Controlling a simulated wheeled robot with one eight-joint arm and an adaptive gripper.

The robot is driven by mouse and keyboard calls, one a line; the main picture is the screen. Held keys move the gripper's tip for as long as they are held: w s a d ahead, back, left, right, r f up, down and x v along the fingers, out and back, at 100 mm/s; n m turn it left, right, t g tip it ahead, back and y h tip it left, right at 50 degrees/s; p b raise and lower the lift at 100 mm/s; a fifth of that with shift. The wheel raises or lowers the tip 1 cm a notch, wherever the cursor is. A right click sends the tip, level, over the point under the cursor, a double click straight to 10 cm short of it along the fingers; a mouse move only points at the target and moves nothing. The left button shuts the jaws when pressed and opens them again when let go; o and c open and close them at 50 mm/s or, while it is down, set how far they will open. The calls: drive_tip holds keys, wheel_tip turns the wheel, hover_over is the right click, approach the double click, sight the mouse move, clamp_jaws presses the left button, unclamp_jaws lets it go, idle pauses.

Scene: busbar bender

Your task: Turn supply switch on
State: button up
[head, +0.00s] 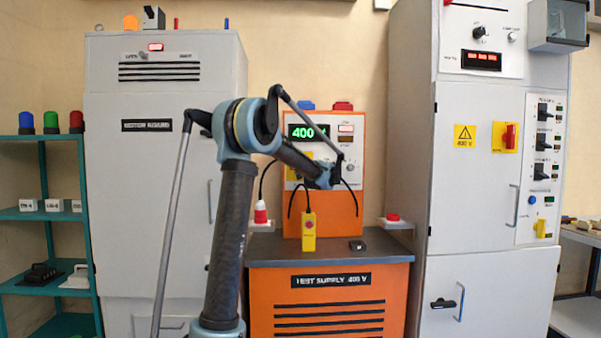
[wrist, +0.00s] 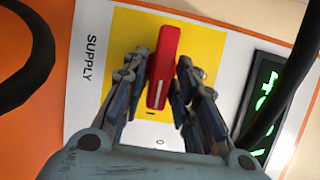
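The supply switch is a red handle (wrist: 164,68) on a yellow plate (wrist: 205,45), beside the word SUPPLY in the wrist view. A white line marks one end of the handle. My gripper (wrist: 163,66) is open, with one finger on each side of the handle. Whether the fingers touch it I cannot tell. In the head view my gripper (head: 333,176) is in front of the orange test supply unit (head: 325,222) and hides the handle. A bit of the yellow plate (head: 293,168) shows there. The green display (head: 303,132) reads 400.
Black cables loop in front of the panel, close to my gripper. A red button (head: 393,218) is at the right of the counter. A grey cabinet with another red switch (head: 509,137) stands to the right.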

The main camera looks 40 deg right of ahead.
idle(0.3)
drive_tip(key=s+a, duration=0.2)
drive_tip(key=s, duration=0.9)
drive_tip(key=shift+s, duration=0.3)
drive_tip(key=shift+f, duration=0.1)
